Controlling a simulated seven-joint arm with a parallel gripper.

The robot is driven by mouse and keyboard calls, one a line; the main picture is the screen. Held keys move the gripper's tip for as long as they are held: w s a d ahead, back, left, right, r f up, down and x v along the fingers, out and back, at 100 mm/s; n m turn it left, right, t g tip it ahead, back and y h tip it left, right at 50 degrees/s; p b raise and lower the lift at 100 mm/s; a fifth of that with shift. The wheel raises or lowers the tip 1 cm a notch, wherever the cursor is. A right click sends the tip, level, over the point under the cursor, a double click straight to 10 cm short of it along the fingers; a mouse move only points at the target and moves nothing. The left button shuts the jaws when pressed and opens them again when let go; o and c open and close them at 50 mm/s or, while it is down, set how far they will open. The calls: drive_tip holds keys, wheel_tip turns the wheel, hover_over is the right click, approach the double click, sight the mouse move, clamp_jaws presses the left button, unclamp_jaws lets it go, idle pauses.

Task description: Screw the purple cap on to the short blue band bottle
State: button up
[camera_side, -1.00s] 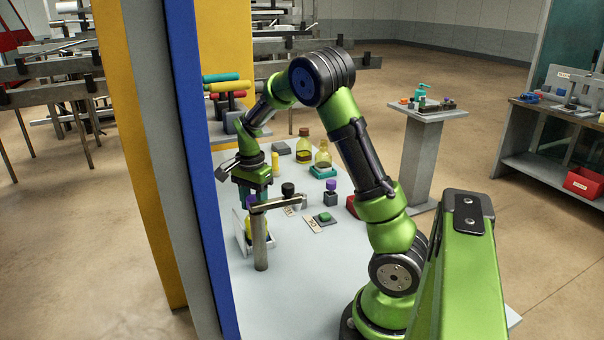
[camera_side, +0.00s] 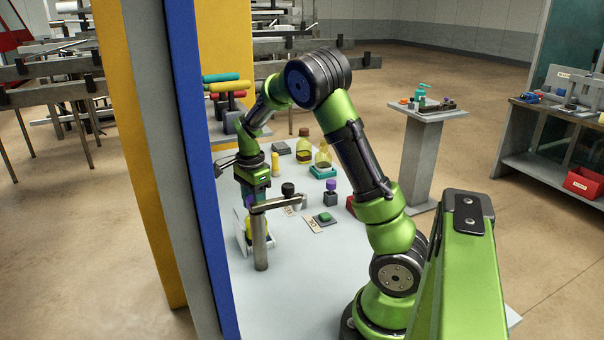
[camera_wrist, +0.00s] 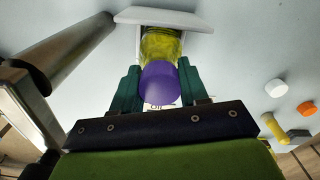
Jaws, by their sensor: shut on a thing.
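The purple cap (camera_wrist: 160,83) sits between the two green fingers of my gripper (camera_wrist: 158,85) in the wrist view. My gripper is shut on it. The yellow see-through bottle (camera_wrist: 160,43) is directly beyond the cap, in line with it; whether the threads are engaged cannot be told. In the side view the bottle (camera_side: 248,228) stands under my gripper (camera_side: 249,198), partly behind a metal post. No blue band can be made out on the bottle. A white holder (camera_wrist: 195,21) surrounds the bottle's lower part.
The metal post (camera_side: 260,240) with its crossbar stands close beside my gripper. A tall blue panel edge (camera_side: 205,180) is at the left. A black-capped bottle (camera_side: 288,190), a purple-topped block (camera_side: 331,194) and amber bottles (camera_side: 304,150) stand to the right. The table front is clear.

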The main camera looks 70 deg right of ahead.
drive_tip(key=shift+m, duration=0.8)
drive_tip(key=shift+m, duration=0.9)
drive_tip(key=o, duration=0.7)
drive_tip(key=shift+c, duration=0.2)
drive_tip(key=shift+n, duration=0.9)
